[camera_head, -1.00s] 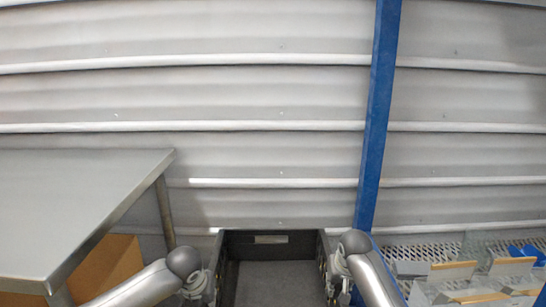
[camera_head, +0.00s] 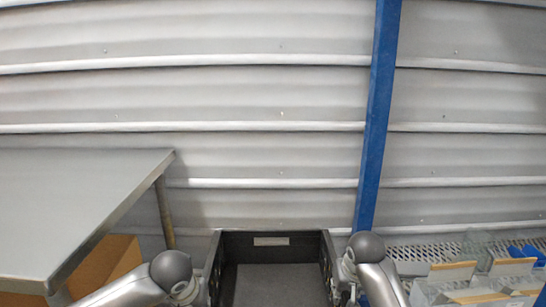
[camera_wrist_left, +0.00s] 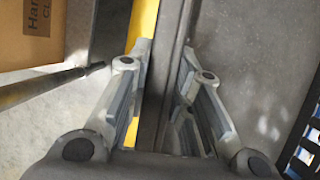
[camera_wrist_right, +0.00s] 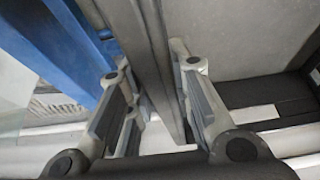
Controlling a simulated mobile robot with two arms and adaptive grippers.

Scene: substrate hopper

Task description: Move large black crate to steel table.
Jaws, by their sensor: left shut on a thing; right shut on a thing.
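The large black crate (camera_head: 270,241) is at the bottom middle of the head view, between my two arms, and its lower part is cut off by the picture edge. Its inside floor looks grey and empty. My left gripper (camera_wrist_left: 165,85) is shut on the crate's left wall, with the wall between its fingers. My right gripper (camera_wrist_right: 155,75) is shut on the crate's right wall in the same way. The steel table (camera_head: 75,205) stands at the left with a bare top. The crate is to the right of the table, apart from it.
A cardboard box (camera_head: 105,262) sits under the table, and a table leg (camera_head: 165,212) stands between table and crate. A blue post (camera_head: 377,120) rises behind the crate's right side. A perforated shelf with small boxes (camera_head: 455,271) is at the right. A corrugated wall closes the back.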

